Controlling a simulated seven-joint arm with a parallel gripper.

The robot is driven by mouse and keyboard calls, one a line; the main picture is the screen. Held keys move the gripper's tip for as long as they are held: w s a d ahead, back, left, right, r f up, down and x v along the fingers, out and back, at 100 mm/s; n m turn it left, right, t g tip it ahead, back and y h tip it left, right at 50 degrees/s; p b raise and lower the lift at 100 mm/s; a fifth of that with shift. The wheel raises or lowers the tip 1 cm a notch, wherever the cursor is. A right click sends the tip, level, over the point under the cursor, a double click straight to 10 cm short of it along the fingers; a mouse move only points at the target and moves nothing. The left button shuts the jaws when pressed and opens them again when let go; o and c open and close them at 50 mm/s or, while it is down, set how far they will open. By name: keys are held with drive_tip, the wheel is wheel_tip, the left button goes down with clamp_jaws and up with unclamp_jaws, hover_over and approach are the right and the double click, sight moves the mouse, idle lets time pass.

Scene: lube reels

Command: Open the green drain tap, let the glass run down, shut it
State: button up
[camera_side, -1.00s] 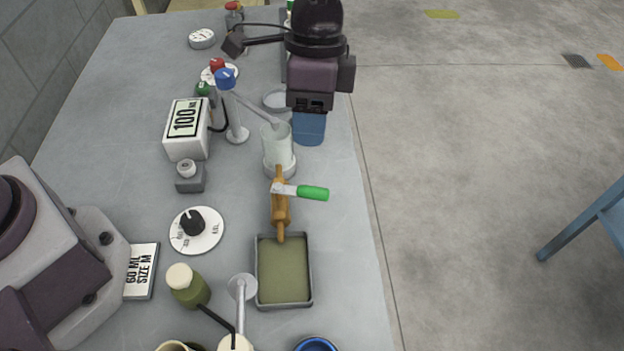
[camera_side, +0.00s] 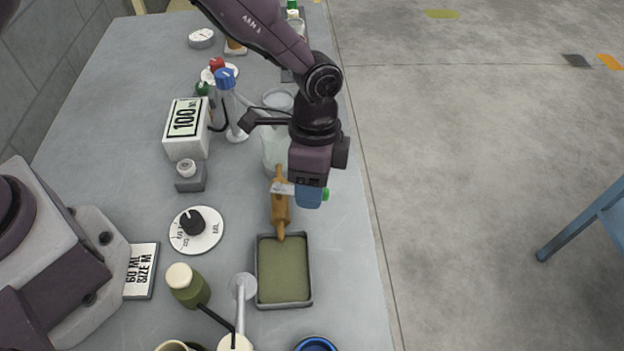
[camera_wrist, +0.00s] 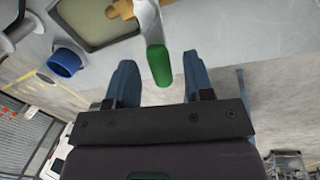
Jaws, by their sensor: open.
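The green tap handle (camera_wrist: 159,65) sits between the two blue fingers of my gripper (camera_wrist: 161,85) in the wrist view, with space on both sides. In the side view my gripper (camera_side: 309,196) hangs over the handle, and only a bit of green (camera_side: 325,195) shows past it. The handle's grey lever crosses the brass tap body (camera_side: 280,212), pointing right. The glass (camera_side: 273,150) stands behind the tap, partly hidden by my gripper. The tap's front end reaches the drain tray (camera_side: 258,270), which has an olive-green inside.
A white box reading 100 (camera_side: 184,130) stands left of the glass. A dial (camera_side: 197,231), an olive bottle (camera_side: 187,286) and a size card (camera_side: 141,271) are at the front left. A blue-rimmed cup (camera_side: 316,344) is at the front edge. Open floor lies right of the table.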

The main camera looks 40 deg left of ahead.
drive_tip(key=shift+f, duration=0.15)
clamp_jaws()
drive_tip(key=shift+w+a+n+h, duration=0.15)
drive_tip(key=shift+w+a+n, duration=0.15)
drive_tip(key=shift+n, duration=0.5)
drive_tip(key=shift+w+a+n+h, duration=0.15)
drive_tip(key=shift+w+a+n, duration=0.1)
drive_tip(key=shift+n, duration=0.55)
unclamp_jaws()
drive_tip(key=v, duration=1.3)
drive_tip(key=shift+s, duration=0.25)
